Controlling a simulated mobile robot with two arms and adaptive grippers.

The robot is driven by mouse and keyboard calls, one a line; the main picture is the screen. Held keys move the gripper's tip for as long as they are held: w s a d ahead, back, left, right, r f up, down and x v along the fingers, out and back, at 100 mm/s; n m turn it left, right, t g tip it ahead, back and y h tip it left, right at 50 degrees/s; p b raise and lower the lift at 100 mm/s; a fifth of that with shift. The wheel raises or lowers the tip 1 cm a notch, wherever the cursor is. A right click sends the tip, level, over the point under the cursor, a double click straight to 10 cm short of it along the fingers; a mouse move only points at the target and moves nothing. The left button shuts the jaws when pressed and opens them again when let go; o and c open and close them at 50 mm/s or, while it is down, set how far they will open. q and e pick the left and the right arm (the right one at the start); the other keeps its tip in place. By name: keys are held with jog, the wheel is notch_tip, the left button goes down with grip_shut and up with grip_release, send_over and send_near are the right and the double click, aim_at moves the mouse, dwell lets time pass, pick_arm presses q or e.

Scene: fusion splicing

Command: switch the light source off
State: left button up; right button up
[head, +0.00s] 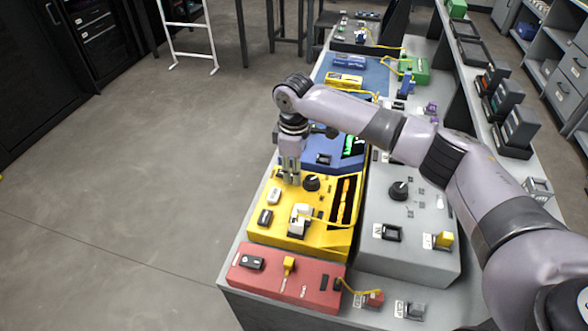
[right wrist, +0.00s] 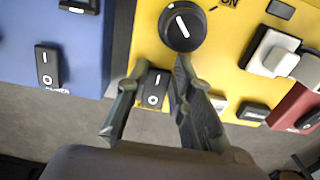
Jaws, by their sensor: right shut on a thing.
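My right gripper (head: 290,182) reaches down over the far left edge of the yellow device (head: 289,234). In the right wrist view its two fingers (right wrist: 150,112) stand on either side of a black rocker switch (right wrist: 154,88) marked I and O, and are shut on it. Which way the rocker is tipped I cannot tell. In the head view the gripper hides this switch. A round black knob (right wrist: 183,27) with a white line sits beside it on the yellow panel. No readable label says which device is the light source. My left gripper is not in view.
A blue device (head: 318,160) with its own rocker switch (right wrist: 47,66) stands behind the yellow one. A red device (head: 272,286) stands in front, and a grey device (head: 409,226) to the right. Thin yellow cables run between devices. Open floor lies left of the bench.

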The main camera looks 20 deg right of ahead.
jog(key=shift+w+a+r+g+h+p, duration=0.1)
jog(key=shift+a+r+g+h+p, duration=0.15)
jog(key=shift+p, duration=0.8)
jog(key=shift+r+g+h+p, duration=0.15)
jog(key=shift+r+h+p, duration=0.2)
jog(key=shift+p, duration=0.65)
grip_shut()
jog(key=shift+w+a+f+g+h+p, duration=0.1)
jog(key=shift+f+g+h+p, duration=0.1)
jog(key=shift+g+h+p, duration=0.3)
jog(key=shift+f+h, duration=0.1)
jog(key=shift+h, duration=0.2)
jog(key=o, duration=1)
grip_release()
jog(key=shift+c, duration=0.2)
